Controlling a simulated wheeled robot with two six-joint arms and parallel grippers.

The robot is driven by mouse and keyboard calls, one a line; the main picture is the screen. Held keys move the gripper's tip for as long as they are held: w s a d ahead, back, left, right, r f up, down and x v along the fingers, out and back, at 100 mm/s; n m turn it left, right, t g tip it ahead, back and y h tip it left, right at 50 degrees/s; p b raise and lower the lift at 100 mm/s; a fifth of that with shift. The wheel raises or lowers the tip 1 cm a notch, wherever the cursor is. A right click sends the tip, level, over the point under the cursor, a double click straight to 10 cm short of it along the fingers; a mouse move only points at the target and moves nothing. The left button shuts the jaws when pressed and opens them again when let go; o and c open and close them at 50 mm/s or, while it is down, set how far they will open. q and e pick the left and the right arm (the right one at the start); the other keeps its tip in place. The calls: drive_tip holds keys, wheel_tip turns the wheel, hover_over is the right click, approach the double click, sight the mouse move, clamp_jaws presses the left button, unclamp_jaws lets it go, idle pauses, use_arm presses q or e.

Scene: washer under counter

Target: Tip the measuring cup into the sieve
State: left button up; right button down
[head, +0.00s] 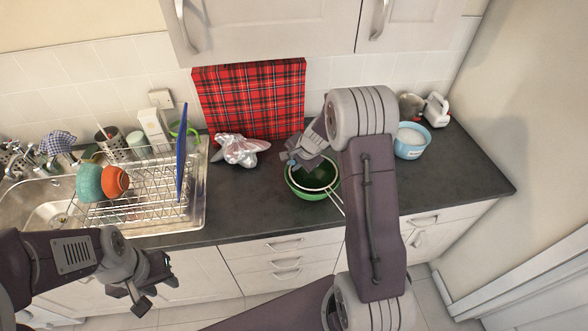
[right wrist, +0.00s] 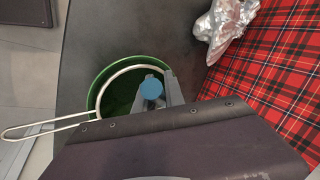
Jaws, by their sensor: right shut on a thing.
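A green bowl (head: 304,190) stands on the dark counter, with a round wire sieve (head: 329,187) at its mouth; the sieve's handle points toward the front edge. Both the bowl (right wrist: 98,80) and the sieve (right wrist: 70,121) show in the right wrist view. My right gripper (head: 298,160) is above the bowl's back left side, shut on a small blue thing, likely the measuring cup (right wrist: 151,88). Its contents and exact tilt cannot be made out. My left gripper (head: 150,284) is open and empty in front of the counter, away from the bowl.
A light blue tub (head: 411,151) with white contents stands right of the bowl, near a white jug (head: 437,110). A shiny bag (head: 240,149) and a red plaid cloth (head: 250,98) are at the back. A dish rack (head: 140,208) fills the left. Counter is clear at front right.

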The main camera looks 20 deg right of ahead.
drive_tip(key=shift+s+d+f+t+y+b, duration=0.1)
drive_tip(key=shift+s+f+t+y+b, duration=0.9)
drive_tip(key=shift+b, duration=6.3)
drive_tip(key=shift+w+d+f+t+h+b, duration=0.2)
drive_tip(key=shift+t+b, duration=1.75)
drive_tip(key=shift+b, duration=5.35)
drive_tip(key=shift+s+f+t+y+b, duration=0.5)
drive_tip(key=shift+t+b, duration=0.95)
drive_tip(key=shift+b, duration=5.85)
drive_tip(key=shift+w+t+b, duration=0.1)
drive_tip(key=shift+t+b, duration=0.2)
drive_tip(key=shift+b, duration=0.55)
drive_tip(key=shift+r, duration=0.1)
drive_tip(key=shift+r, duration=0.1)
